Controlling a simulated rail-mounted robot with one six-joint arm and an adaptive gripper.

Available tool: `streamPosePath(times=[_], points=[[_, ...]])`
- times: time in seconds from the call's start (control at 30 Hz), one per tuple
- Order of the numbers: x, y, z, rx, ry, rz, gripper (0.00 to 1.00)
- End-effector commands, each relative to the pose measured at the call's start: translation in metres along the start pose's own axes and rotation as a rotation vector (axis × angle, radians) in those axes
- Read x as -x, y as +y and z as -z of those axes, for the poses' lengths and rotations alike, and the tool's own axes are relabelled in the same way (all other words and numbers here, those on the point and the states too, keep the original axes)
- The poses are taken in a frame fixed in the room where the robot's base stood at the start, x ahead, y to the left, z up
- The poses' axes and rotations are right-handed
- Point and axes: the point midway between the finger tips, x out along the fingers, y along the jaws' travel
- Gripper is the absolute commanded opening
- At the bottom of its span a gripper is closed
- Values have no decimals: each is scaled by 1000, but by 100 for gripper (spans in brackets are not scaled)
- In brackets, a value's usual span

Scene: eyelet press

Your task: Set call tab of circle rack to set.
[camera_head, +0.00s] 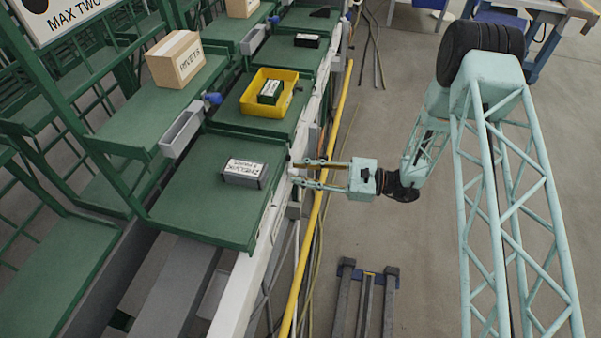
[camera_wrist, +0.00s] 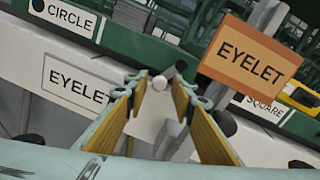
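In the wrist view, a CIRCLE label (camera_wrist: 66,17) sits on the green rack edge at the upper left. In the head view, my gripper (camera_head: 298,174) is at the outer edge of the near green shelf (camera_head: 190,205).
An orange EYELET sign (camera_wrist: 248,62) stands at the right of my fingers, with a SQUARE label (camera_wrist: 262,107) beyond. A white EYELET plate (camera_wrist: 75,84) is at left. A grey labelled box (camera_head: 244,173) lies on the near shelf; a yellow bin (camera_head: 248,106) is farther back. A yellow pipe (camera_head: 322,195) runs alongside.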

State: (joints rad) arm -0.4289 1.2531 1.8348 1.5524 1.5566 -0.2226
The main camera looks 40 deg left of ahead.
Motion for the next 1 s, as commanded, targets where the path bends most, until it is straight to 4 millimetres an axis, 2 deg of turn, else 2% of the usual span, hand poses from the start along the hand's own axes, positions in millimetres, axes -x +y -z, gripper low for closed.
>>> streamPosePath(times=[0.57,0.77,1.0], points=[[6,0,0,0,0,0,27],[22,-1,0,0,0,2,27],[49,-1,0,0,0,2,27]])
